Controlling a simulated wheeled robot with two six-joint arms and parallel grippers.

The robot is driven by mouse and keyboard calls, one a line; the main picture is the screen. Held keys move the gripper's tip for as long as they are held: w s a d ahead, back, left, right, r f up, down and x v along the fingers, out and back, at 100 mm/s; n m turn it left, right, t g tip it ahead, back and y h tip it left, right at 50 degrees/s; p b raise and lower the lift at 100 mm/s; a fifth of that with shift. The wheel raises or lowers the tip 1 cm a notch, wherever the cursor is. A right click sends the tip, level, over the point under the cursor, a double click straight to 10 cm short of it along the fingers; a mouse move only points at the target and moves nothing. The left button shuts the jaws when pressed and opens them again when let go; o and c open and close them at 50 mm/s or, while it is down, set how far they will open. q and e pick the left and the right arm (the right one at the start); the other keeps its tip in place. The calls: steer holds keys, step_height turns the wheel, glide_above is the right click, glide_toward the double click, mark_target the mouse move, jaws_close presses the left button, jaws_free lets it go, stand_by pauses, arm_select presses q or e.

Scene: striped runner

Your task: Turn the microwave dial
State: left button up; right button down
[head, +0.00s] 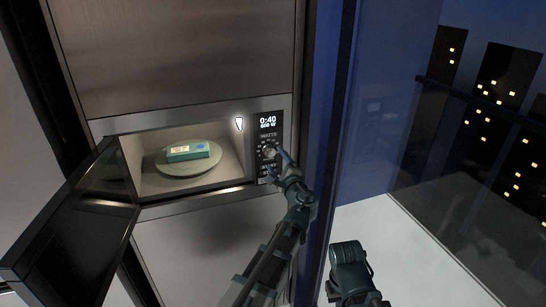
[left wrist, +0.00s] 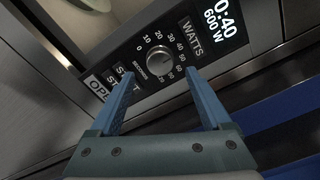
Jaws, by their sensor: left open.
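The microwave dial (head: 269,152) is a round silver knob on the dark control panel, to the right of the oven cavity. In the left wrist view the dial (left wrist: 160,60) sits in a ring of printed numbers. My left gripper (head: 278,156) is right at the panel in the head view. In the left wrist view its two blue fingers (left wrist: 158,84) are spread wide, with the dial beyond and between their tips, and nothing is held. I cannot tell from these views whether a finger touches the dial. The display (head: 268,122) reads 0:40 and 600 W.
The microwave door (head: 75,225) hangs open to the left. A teal box (head: 188,151) lies on the round plate (head: 205,167) inside the lit cavity. A blue wall edge stands close right of the panel.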

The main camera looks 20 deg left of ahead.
arm_select(q)
steer(key=v, duration=0.9)
steer(key=s+a+f+n+g+h, duration=0.2)
steer(key=s+a+f+n+g, duration=0.3)
steer(key=f, duration=0.4)
steer(key=s+a+f+n+g+h, duration=0.2)
steer(key=s+a+f+n+g, duration=0.1)
steer(key=s+f+n+g, duration=0.4)
steer(key=s+d+f+g+h, duration=0.1)
steer(key=s+d+f+h, duration=0.1)
steer(key=s+d, duration=0.4)
steer(key=s+d+f+g+h, duration=0.2)
steer(key=s+d+f, duration=0.2)
steer(key=s+d, duration=0.3)
steer(key=d, duration=0.3)
steer(key=shift+d+n+h, duration=0.3)
steer(key=shift+d+n, duration=0.05)
steer(key=shift+n, duration=0.05)
